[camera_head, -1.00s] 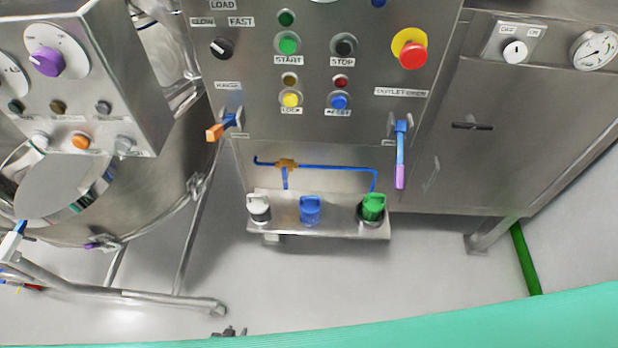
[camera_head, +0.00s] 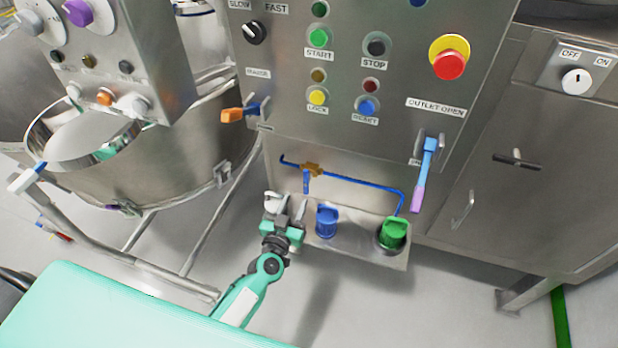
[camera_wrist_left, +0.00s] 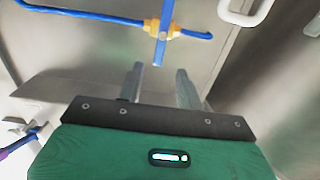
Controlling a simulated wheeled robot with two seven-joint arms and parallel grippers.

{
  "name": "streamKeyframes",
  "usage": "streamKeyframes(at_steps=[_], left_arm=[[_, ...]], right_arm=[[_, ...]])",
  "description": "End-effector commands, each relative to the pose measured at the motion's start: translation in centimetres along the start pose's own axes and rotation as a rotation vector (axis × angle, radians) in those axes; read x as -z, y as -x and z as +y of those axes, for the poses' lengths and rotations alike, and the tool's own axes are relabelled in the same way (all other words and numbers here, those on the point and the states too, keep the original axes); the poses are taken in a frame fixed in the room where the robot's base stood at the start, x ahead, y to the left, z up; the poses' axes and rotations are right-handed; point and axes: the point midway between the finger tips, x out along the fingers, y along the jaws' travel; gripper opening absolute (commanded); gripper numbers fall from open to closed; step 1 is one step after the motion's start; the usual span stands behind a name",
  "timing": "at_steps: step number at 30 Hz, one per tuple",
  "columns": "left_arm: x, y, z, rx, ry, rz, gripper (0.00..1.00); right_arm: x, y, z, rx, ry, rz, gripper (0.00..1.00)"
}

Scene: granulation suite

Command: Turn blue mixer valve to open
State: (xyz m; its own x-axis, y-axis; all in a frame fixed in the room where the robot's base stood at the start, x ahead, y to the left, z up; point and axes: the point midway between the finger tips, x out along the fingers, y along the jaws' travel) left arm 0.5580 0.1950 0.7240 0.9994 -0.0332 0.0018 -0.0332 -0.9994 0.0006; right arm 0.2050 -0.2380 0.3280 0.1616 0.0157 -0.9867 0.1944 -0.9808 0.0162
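A blue knob (camera_head: 327,221) stands upright in the middle of a metal shelf (camera_head: 357,253) under the control panel. Above it runs a blue pipe with a brass-coloured fitting (camera_head: 311,169) and a short blue piece hanging below it. Which part is the mixer valve I cannot tell. My left gripper (camera_head: 290,208) is open at the shelf's left end, left of the blue knob, partly covering a pale knob (camera_head: 271,202). In the left wrist view its fingers (camera_wrist_left: 159,76) are apart and empty, with the brass fitting (camera_wrist_left: 161,27) beyond them. My right gripper is out of view.
A green knob (camera_head: 394,232) stands at the shelf's right end. A blue-and-purple lever (camera_head: 425,172) hangs at the panel's right, an orange-tipped lever (camera_head: 234,115) sticks out at its left. A steel vessel (camera_head: 182,155) stands left. The floor below the shelf is clear.

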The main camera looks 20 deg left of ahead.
Motion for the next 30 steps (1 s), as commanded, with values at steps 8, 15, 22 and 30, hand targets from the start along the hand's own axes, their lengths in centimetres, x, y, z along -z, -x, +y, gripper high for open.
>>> streamKeyframes(at_steps=[8,15,22,30], left_arm=[[0.0,-5.2,0.0,0.000,0.000,0.001,0.36],[-0.1,-8.8,0.0,-0.001,0.000,0.000,0.36],[-0.2,-10.3,0.0,-0.001,-0.001,-0.002,0.36],[-0.1,-10.5,0.0,-0.001,0.000,-0.002,0.36]], right_arm=[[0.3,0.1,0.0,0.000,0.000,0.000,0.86],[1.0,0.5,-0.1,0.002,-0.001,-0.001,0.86],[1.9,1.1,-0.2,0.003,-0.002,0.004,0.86],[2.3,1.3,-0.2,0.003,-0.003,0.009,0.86]])
